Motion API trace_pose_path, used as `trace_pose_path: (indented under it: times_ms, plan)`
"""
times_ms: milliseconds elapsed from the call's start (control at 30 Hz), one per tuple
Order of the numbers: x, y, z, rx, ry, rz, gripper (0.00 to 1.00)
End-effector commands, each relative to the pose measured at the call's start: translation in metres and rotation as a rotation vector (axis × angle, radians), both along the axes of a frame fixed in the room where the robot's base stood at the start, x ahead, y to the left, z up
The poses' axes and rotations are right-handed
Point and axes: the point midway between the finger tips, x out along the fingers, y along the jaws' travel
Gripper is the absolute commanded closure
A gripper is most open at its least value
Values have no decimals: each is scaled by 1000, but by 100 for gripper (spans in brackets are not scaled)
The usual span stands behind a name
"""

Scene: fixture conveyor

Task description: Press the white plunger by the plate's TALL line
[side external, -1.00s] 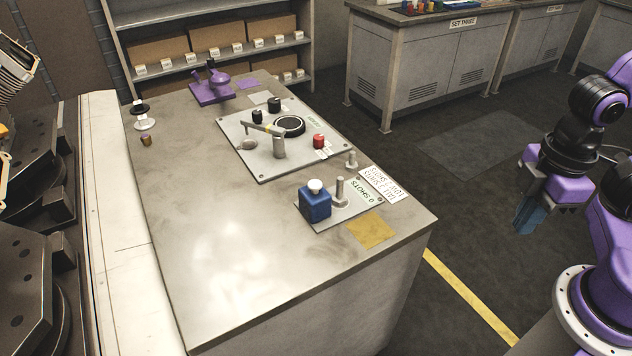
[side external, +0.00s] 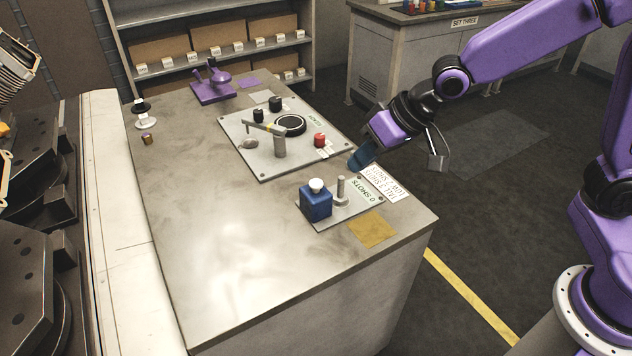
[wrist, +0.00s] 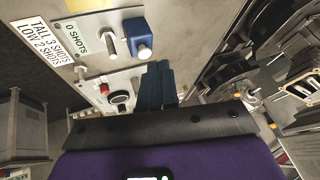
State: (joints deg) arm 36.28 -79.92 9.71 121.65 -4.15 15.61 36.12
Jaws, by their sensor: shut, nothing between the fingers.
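The white plunger (side external: 316,185) sits on top of a blue block (side external: 316,205), on a small grey plate marked "0 SHOTS" near the table's front right. A grey post (side external: 341,190) stands beside the block. The white label plate (side external: 384,183) has a TALL line reading 3 shots and a LOW line reading 2 shots; it also shows in the wrist view (wrist: 39,45). My gripper (side external: 360,160) is shut and empty, behind the label and above the table's right edge. In the wrist view the blue block (wrist: 137,32) lies beyond the dark blue fingers (wrist: 158,72).
A larger plate (side external: 250,162) holds a lever post, a black ring, a red button (side external: 319,140) and black knobs. A purple fixture (side external: 212,88) stands at the far end. A tan square (side external: 371,231) lies near the front corner. The table's left front is clear.

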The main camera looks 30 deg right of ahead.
Motion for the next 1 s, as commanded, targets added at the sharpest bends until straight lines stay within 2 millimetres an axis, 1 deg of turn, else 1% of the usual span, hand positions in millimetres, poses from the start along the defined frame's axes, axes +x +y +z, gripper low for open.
trace_pose_path:
  times_ms: [33, 100, 200, 333, 400, 500, 833, 1000]
  plan:
    - [20, 5, -2, 41, -11, -56, 100]
    - [44, 11, -1, 100, -28, -127, 100]
    - [72, 15, -1, 172, -48, -206, 100]
    - [96, 18, -1, 236, -63, -272, 100]
    - [103, 19, 0, 255, -70, -290, 100]
    - [106, 19, 0, 267, -72, -301, 100]
    - [106, 19, -1, 267, -71, -301, 100]
    - [106, 19, -10, 264, -70, -300, 100]
